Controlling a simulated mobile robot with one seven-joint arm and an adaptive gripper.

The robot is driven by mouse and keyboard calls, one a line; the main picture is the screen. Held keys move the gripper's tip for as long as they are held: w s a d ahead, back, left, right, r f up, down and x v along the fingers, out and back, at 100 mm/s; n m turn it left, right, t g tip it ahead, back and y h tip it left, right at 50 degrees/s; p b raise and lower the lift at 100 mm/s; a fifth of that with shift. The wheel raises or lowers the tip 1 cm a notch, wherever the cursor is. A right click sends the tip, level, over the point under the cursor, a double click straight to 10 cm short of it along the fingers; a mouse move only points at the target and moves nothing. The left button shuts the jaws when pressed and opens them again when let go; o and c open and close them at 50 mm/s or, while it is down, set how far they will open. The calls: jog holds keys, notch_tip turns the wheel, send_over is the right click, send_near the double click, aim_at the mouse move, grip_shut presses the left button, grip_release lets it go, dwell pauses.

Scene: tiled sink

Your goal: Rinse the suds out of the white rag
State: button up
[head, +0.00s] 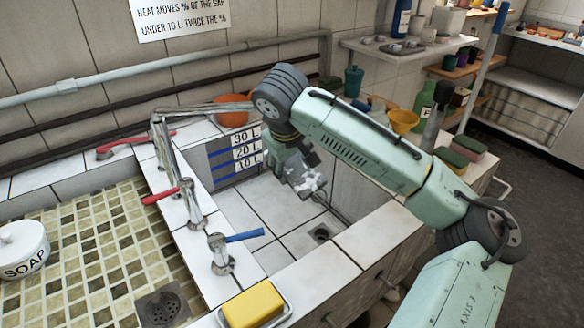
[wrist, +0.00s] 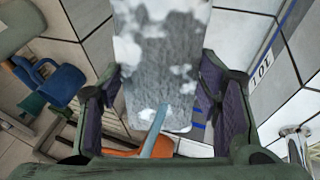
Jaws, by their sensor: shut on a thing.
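The rag (head: 308,187) is grey with white patches of suds in the head view. It hangs from my gripper (head: 297,168) inside the deep tiled sink basin (head: 243,213), above the basin floor. In the wrist view the rag (wrist: 160,60) stretches away between the two fingers of my gripper (wrist: 162,105), its face mottled grey and white. My gripper is shut on it. A metal tap (head: 168,150) stands on the left ledge, its long spout reaching toward my wrist. The spout's end is hidden behind my arm, and I cannot tell whether water runs.
A drain (head: 321,233) lies in the basin floor. A red lever (head: 161,197) and a blue lever (head: 244,235) stick out on the left ledge. Bottles and a yellow funnel (head: 402,120) crowd the right rim.

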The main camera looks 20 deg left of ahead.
dwell(0.4)
jog(key=shift+a, duration=0.5)
jog(key=s, duration=0.8)
jog(key=shift+p, duration=0.45)
dwell(1.1)
jog(key=s+r+p, duration=0.4)
jog(key=s, duration=0.1)
jog(key=shift+p, duration=0.3)
jog(key=shift+d, duration=0.1)
dwell(0.6)
